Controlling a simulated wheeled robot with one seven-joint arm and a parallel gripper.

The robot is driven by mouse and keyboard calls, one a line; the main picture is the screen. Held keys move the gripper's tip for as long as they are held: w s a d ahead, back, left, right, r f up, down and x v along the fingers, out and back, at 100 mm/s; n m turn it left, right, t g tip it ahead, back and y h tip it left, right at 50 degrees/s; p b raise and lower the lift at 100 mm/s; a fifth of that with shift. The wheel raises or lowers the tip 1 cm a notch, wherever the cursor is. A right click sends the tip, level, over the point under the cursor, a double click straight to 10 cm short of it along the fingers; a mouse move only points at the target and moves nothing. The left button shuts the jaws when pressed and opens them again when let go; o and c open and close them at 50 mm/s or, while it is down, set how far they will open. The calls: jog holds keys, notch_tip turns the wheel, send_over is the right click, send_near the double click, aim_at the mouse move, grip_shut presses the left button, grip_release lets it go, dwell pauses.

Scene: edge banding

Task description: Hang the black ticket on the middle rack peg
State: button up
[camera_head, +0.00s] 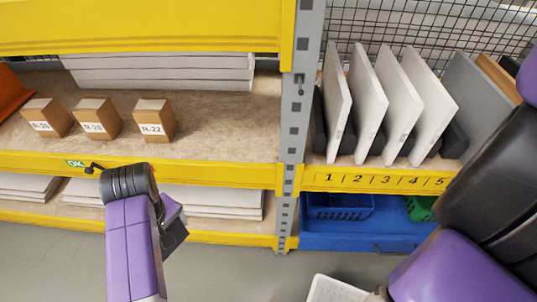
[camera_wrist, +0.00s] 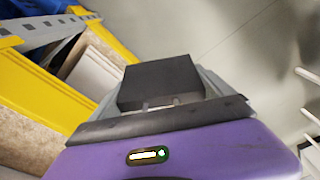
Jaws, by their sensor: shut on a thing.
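My gripper (camera_head: 172,212) is at the lower left of the head view, in front of the shelf's lower yellow beam. It is shut on the black ticket (camera_head: 175,238), which shows as a small dark flat piece below my purple wrist. In the wrist view the ticket (camera_wrist: 160,82) is a plain dark rectangle between the grey fingers. A black peg (camera_head: 94,168) sticks out of the yellow beam beside a green OK label (camera_head: 74,162). Several pale prongs (camera_wrist: 306,74) show at the wrist view's right edge; I cannot tell which is the middle rack peg.
Cardboard blocks with labels (camera_head: 98,118) stand on the left shelf. White panels (camera_head: 371,95) stand upright in numbered slots at the right. A grey upright (camera_head: 298,120) divides the bays, with a small hook on it. Blue and green bins (camera_head: 340,206) sit low. Grey floor lies below.

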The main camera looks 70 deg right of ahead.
jog(key=f+b, duration=0.1)
jog(key=b, duration=0.1)
jog(key=w+f+b, duration=0.1)
jog(key=f+b, duration=0.1)
jog(key=shift+d+f+m, duration=0.1)
jog(key=shift+f+m, duration=0.05)
jog(key=shift+m, duration=0.15)
jog(key=shift+w+d+m+b, duration=0.1)
jog(key=shift+d+m+b, duration=0.25)
jog(key=shift+b, duration=0.2)
jog(key=s+d+r+m+p, duration=0.6)
jog(key=s+d+r+p, duration=0.25)
jog(key=d+r, duration=0.35)
jog(key=s+d+r+m+p, duration=0.3)
jog(key=s+r+p, duration=0.3)
jog(key=s+r, duration=0.2)
jog(key=s+d+r+m+g+h+p, duration=0.1)
jog(key=s+d+r+m+p, duration=0.3)
jog(key=s+r+p, duration=0.3)
jog(key=s+r, duration=0.1)
jog(key=s, duration=0.1)
jog(key=shift+s+r, duration=0.35)
jog(key=shift+w+d+f+b, duration=0.1)
jog(key=shift+w+d+b, duration=0.15)
jog(key=shift+b, duration=0.6)
jog(key=shift+d+b, duration=0.7)
jog(key=shift+b, duration=1.35)
